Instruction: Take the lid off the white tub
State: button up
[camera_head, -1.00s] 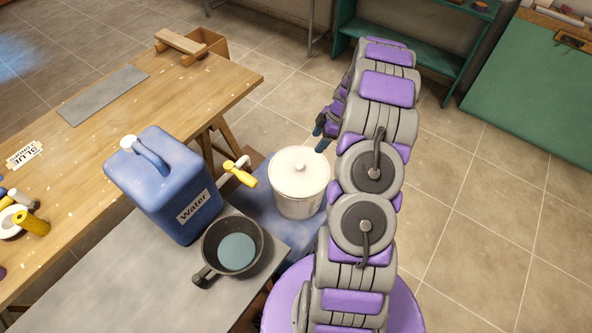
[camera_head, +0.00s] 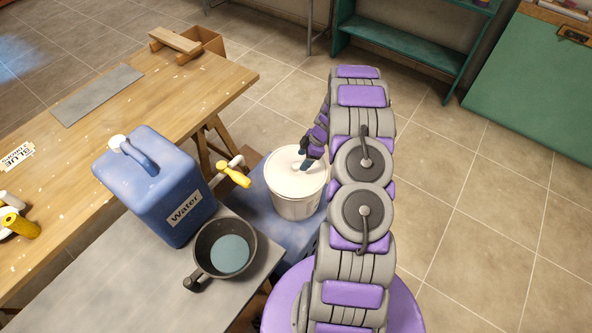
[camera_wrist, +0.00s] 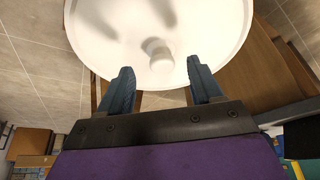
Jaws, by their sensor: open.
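The white tub (camera_head: 296,206) stands upright on a blue surface beside the grey table. Its round white lid (camera_head: 284,177) sits on top with a small knob in the middle. In the wrist view the lid (camera_wrist: 190,28) fills the top, and its knob (camera_wrist: 159,53) lies just beyond the fingertips, between their lines. My gripper (camera_head: 304,162) is over the lid near the knob, and in the head view it partly hides the knob. In the wrist view my gripper (camera_wrist: 160,72) is open, with its two dark fingers apart and nothing between them.
A dark pan (camera_head: 224,250) is near the table's edge, left of the tub. Open floor (camera_head: 480,220) lies to the right.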

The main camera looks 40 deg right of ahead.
aim_at(296, 165)
jog(key=x, duration=0.3)
jog(key=shift+w+a+f+b, duration=0.15)
jog(key=shift+w+f+b, duration=0.1)
jog(key=shift+f+b, duration=0.1)
jog(key=shift+a, duration=0.8)
jog(key=shift+d+f, duration=0.1)
jog(key=shift+d, duration=0.7)
jog(key=c, duration=0.6)
jog(key=shift+a, duration=0.55)
jog(key=c, duration=0.6)
